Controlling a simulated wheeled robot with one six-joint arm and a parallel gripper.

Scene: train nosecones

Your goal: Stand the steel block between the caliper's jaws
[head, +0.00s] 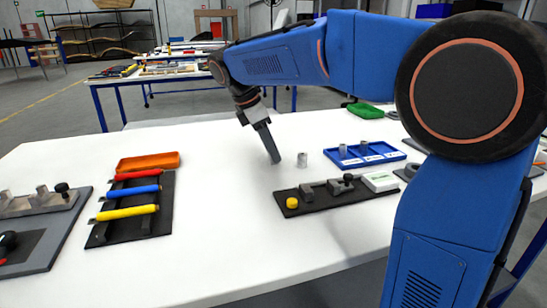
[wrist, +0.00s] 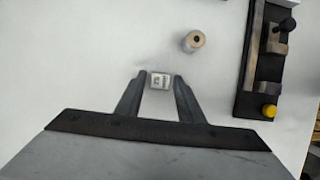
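The steel block (wrist: 161,81) is small and pale grey with dark marks on its face. In the wrist view it lies between the fingertips of my gripper (wrist: 161,78), with a narrow gap seeming to show on each side. My gripper (head: 273,157) is low over the white table in the head view, where the block cannot be made out. The caliper appears to be the fixture with grey jaws (head: 334,187) on a dark board (head: 318,207), right of my gripper. It has a yellow knob (head: 292,203) and a black knob (head: 348,178).
A grey cylinder (head: 302,160) stands close to the right of my gripper, also in the wrist view (wrist: 193,41). Beyond it is a blue tray (head: 390,151) with cylinders. Colored bars lie on a rack (head: 155,225) at left. The table between is clear.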

